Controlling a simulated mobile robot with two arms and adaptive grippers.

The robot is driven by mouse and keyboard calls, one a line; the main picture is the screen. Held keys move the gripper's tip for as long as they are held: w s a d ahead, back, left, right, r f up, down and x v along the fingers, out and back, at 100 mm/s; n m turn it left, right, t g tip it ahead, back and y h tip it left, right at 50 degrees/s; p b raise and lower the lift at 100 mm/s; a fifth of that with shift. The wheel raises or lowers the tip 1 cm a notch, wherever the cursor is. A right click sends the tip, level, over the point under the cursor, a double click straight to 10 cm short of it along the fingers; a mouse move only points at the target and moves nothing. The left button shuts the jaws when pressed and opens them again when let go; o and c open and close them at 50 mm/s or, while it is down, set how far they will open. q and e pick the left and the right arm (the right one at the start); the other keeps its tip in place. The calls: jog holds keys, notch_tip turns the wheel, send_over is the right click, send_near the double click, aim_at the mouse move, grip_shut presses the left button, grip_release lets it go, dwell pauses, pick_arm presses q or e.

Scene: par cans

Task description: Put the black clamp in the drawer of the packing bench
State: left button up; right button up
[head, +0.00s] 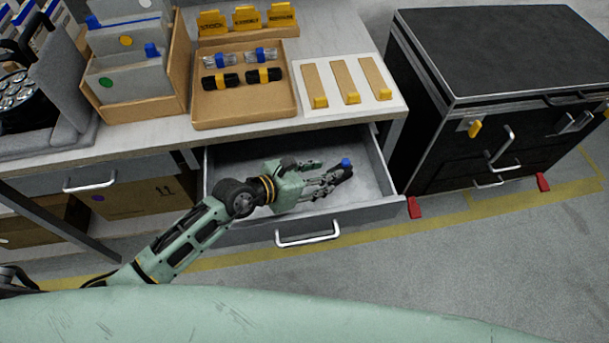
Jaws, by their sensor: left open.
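The drawer (362,150) of the packing bench is pulled open, and its pale grey floor shows. A small black clamp with a blue knob (346,162) is over or on the drawer floor, towards its right side. My left gripper (328,182) reaches into the drawer space from the left. Its fingers are open and point right, with the tips at the clamp. I cannot tell whether they touch it. The fingers partly hide the clamp and the drawer floor. My right gripper is not in view.
The bench top (340,48) holds a cardboard tray (245,119) of fittings, a white board with wooden strips (344,82) and a box of dividers (135,110). A black flight case (480,50) stands right of the drawer. The floor in front is clear.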

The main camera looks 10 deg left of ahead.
pick_arm(q)
jog(key=v, duration=0.7)
dwell(0.3)
